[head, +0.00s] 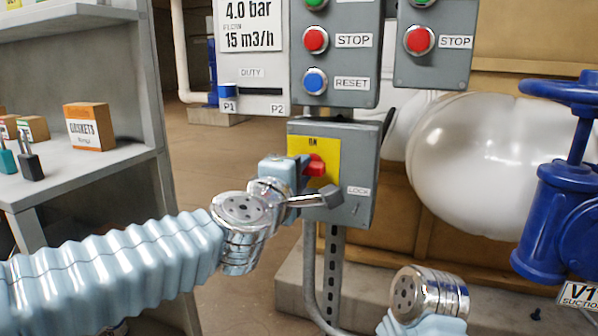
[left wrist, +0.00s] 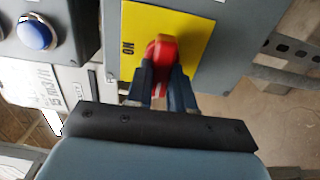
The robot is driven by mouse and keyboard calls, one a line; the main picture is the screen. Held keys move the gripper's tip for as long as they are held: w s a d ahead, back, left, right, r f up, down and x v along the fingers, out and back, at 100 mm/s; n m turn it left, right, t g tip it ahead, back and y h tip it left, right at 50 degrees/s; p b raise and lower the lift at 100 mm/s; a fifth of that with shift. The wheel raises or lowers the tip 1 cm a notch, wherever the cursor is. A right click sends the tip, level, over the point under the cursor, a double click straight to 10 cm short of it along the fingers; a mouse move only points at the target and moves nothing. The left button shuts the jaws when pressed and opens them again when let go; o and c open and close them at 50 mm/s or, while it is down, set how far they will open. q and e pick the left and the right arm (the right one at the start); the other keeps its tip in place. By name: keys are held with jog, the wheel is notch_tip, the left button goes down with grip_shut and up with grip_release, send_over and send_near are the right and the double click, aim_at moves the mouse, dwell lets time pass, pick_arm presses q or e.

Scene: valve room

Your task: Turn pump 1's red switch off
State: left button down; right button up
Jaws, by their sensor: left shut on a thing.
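The red switch (head: 315,165) sits on a yellow plate (head: 328,150) on a grey box marked LOCK, below the button panel. My left gripper (head: 304,168) is at the switch, coming from the left. In the left wrist view the two dark fingers (left wrist: 161,84) are closed on either side of the red switch (left wrist: 162,50). The lettering beside it on the yellow plate (left wrist: 185,20) reads ON. The switch's lower part is hidden between the fingers. My right arm shows at the bottom right of the head view, but its gripper is out of view.
Red STOP button (head: 315,40) and blue RESET button (head: 315,81) are above the switch box. A grey shelf (head: 100,165) with a GASKETS box (head: 89,127) and padlocks stands left. A blue valve (head: 560,195) and white tank (head: 480,150) are at right.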

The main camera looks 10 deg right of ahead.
pick_arm(q)
jog(key=shift+r, duration=0.1)
jog(key=c, duration=1)
grip_release()
jog(key=v, duration=1.3)
jog(key=shift+s+a, duration=0.25)
jog(key=shift+s, duration=0.05)
